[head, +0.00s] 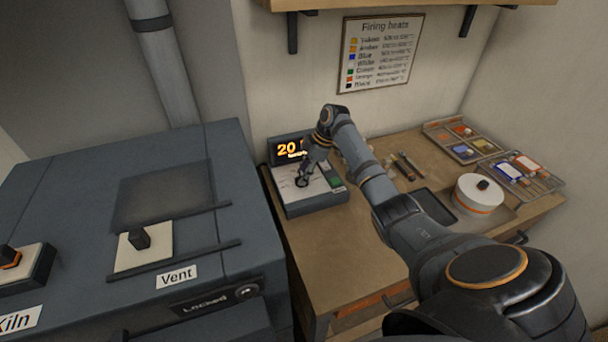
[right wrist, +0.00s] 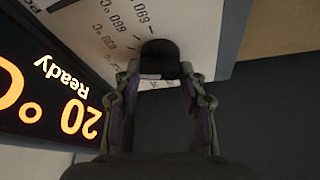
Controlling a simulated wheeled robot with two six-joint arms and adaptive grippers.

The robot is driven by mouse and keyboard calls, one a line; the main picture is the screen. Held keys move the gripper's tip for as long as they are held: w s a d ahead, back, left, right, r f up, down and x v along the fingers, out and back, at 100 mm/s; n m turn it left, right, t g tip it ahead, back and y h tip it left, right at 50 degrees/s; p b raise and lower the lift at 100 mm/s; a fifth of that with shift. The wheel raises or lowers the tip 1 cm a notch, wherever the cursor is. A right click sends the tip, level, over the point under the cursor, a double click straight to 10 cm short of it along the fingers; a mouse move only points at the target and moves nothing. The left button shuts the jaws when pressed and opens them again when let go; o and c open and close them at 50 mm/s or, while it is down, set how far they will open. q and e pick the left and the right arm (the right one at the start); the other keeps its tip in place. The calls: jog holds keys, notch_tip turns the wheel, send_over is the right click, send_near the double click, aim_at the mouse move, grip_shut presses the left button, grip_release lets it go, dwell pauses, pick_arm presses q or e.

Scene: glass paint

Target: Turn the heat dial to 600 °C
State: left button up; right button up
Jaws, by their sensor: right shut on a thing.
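The control box (head: 312,200) stands on the wooden table, with a pale sloped face and a dark display (head: 291,149) lit with an orange 20. In the right wrist view the display (right wrist: 45,90) reads 20 °C and Ready, upside down. My right gripper (head: 302,180) reaches down onto the box face and is shut on the black heat dial (right wrist: 160,52). Both fingers show in the right wrist view (right wrist: 160,82), one on each side of the dial. Printed temperature marks (right wrist: 122,28) lie beside it; the dial's pointer direction cannot be made out. My left gripper is out of view.
A green button (head: 337,183) is on the box's right side. The grey kiln (head: 215,250) with a Vent knob (head: 139,238) stands at left. A Firing heats chart (head: 380,53) hangs behind. Brushes, paint trays (head: 463,150) and a white round pot (head: 479,195) are at right.

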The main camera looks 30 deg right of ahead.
jog(key=shift+w+n+g+b, duration=0.1)
jog(key=shift+n+g+b, duration=0.6)
jog(key=shift+n, duration=0.8)
jog(key=o, duration=1.1)
jog(key=shift+o, duration=0.2)
jog(key=shift+r, duration=0.1)
jog(key=v, duration=1.1)
jog(key=shift+d+r, duration=0.3)
